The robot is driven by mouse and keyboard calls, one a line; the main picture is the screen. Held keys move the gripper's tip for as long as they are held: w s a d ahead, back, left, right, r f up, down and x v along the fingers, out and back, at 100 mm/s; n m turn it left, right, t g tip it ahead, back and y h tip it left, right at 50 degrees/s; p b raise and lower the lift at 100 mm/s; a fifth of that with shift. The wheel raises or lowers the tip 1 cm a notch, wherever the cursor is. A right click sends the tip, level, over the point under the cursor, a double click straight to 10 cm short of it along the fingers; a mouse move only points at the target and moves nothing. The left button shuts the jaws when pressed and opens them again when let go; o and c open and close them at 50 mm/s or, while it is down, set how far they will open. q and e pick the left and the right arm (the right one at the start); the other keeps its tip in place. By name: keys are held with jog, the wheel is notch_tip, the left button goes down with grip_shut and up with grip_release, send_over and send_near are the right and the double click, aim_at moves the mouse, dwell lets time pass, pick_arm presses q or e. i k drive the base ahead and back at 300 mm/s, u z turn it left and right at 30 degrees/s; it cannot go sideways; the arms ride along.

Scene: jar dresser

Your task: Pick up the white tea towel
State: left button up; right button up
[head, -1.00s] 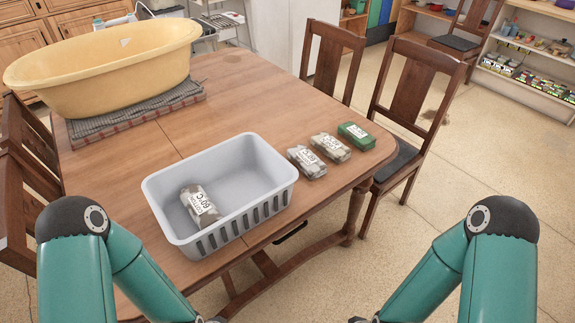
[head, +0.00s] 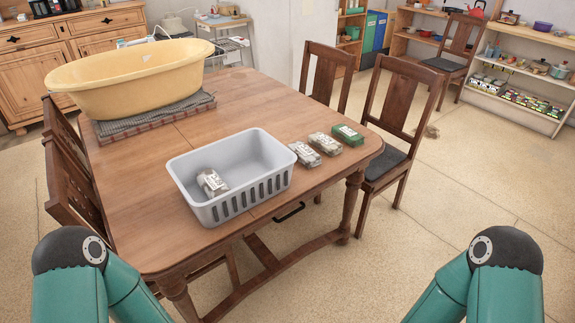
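No item is clearly recognisable as the white tea towel. A pale grey-white bundle with a white label (head: 212,183) lies in the grey plastic basket (head: 236,197) on the wooden table. To the right of the basket, in a row, are a pale grey-white labelled bundle (head: 304,154), a beige labelled bundle (head: 325,143) and a green labelled bundle (head: 347,135). The label text is too small to read. Only upper parts of my two teal arms show at the bottom corners. Both grippers are out of view.
A large yellow tub (head: 130,78) stands on a dark mat (head: 150,117) at the table's far left. Wooden chairs stand left of the table and behind its right side (head: 395,110). The table's near left top (head: 150,230) is bare. Open floor lies in front and right.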

aim_at(308, 157)
jog(key=z, duration=0.3)
jog(key=i, duration=0.95)
jog(key=u, duration=2.55)
jog(key=i, duration=0.15)
jog(key=u, duration=1.05)
jog(key=k, duration=0.4)
jog(key=u, duration=0.1)
